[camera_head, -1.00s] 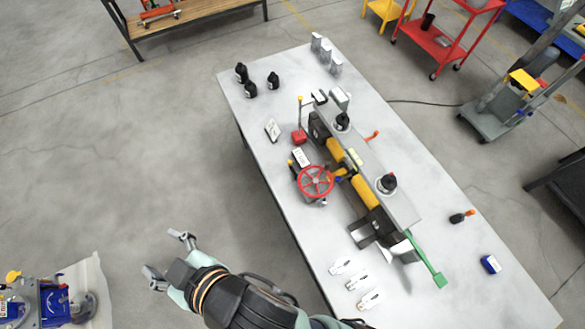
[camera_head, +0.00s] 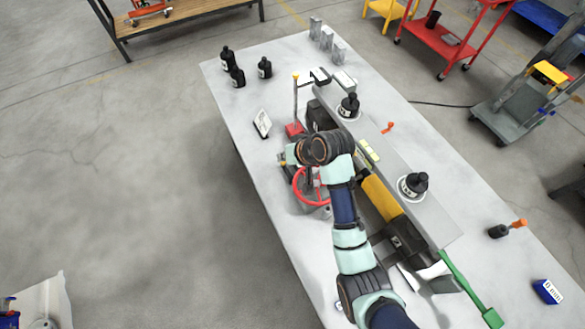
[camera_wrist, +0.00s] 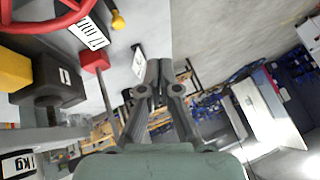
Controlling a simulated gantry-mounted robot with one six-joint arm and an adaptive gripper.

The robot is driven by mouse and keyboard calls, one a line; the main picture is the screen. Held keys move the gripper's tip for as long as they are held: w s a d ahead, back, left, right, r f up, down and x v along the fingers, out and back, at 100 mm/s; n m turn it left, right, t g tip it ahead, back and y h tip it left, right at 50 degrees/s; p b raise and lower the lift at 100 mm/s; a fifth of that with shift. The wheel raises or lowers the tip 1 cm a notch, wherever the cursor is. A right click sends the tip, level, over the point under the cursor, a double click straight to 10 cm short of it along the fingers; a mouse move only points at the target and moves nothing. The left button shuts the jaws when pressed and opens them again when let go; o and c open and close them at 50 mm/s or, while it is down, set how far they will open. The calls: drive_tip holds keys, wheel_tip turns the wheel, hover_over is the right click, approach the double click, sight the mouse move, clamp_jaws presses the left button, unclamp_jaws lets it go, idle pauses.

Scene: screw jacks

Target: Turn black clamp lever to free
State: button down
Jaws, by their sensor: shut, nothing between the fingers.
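The screw jack rig stands along the middle of the table, with a red handwheel (camera_head: 311,186), a yellow cylinder (camera_head: 381,196) and a long grey beam (camera_head: 400,165). I cannot pick out the black clamp lever for sure; a small black piece (camera_head: 320,76) shows at the beam's far end. My wrist is over the rig beside the handwheel and hides part of it. In the wrist view my gripper (camera_wrist: 162,68) is shut and empty, its fingertips touching nothing visible. The red handwheel (camera_wrist: 52,12) is at that view's upper left.
Black bottles (camera_head: 237,76) and a white display (camera_head: 262,124) stand on the left of the table. A green handle (camera_head: 470,290) sticks out at front right.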

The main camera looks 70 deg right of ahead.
drive_tip(key=s+d+f+m+b, duration=0.1)
drive_tip(key=s+d+f+m, duration=0.1)
drive_tip(key=s+d+f, duration=0.4)
drive_tip(key=b, duration=0.3)
approach(287, 171)
drive_tip(key=w+d+f, duration=0.2)
drive_tip(key=w+d, duration=0.1)
drive_tip(key=w+d+f, duration=0.1)
drive_tip(key=w, duration=0.1)
drive_tip(key=shift+d, duration=0.15)
drive_tip(key=shift+s, duration=0.15)
